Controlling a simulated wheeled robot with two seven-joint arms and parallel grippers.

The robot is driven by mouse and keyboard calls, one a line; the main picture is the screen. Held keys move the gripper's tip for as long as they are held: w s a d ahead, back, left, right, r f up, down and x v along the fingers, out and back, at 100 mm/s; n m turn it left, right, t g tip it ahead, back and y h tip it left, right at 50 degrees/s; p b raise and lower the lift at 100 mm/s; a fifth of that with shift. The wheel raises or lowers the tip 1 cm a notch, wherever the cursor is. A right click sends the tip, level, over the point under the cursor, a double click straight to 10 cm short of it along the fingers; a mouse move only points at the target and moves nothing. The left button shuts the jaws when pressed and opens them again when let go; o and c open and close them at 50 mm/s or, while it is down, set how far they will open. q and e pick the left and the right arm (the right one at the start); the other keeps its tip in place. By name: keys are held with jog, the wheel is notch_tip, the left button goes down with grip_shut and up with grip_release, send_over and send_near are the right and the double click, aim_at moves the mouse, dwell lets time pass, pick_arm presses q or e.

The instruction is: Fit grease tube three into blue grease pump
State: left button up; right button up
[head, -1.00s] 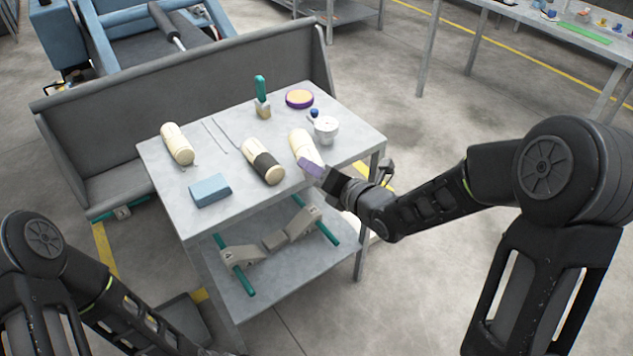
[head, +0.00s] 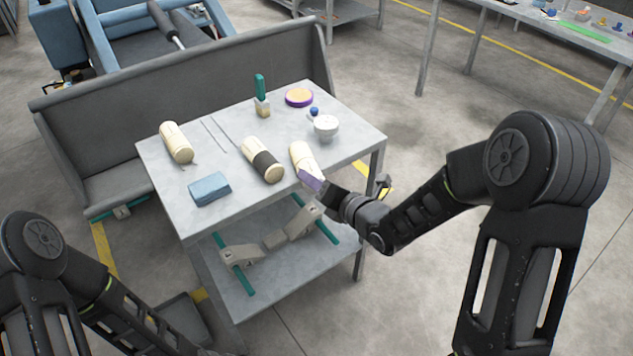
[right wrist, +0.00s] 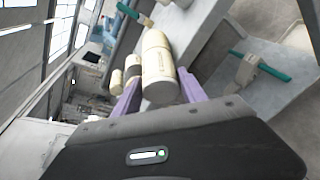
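A cream grease tube (head: 302,154) is at the right front of the grey table, between the purple fingers of my right gripper (head: 311,180). In the right wrist view, the tube (right wrist: 158,66) has dark lettering and sits between the two purple fingers (right wrist: 158,88). The gripper appears shut on it; any small gap beside the fingers is hard to judge. Another cream tube (head: 176,142) and a cream tube with a dark band (head: 263,160) lie on the table. I cannot identify which thing is the blue pump. My left gripper is out of view.
On the table (head: 235,205) are a blue block (head: 210,189), a green-handled brush (head: 261,95), a purple-rimmed disc (head: 299,97), a white pot (head: 326,127), a small blue piece (head: 314,111) and thin rods. A grey bench back (head: 190,95) stands behind the table.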

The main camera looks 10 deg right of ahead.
jog(key=o, duration=0.3)
jog(key=shift+o, duration=0.2)
jog(key=shift+r, duration=0.1)
jog(key=shift+r+p, duration=0.15)
jog(key=shift+p, duration=0.2)
jog(key=shift+s+d, duration=0.15)
jog(key=shift+s, duration=0.15)
jog(key=p+v, duration=1.1)
jog(key=shift+s, duration=0.2)
jog(key=shift+r, duration=0.1)
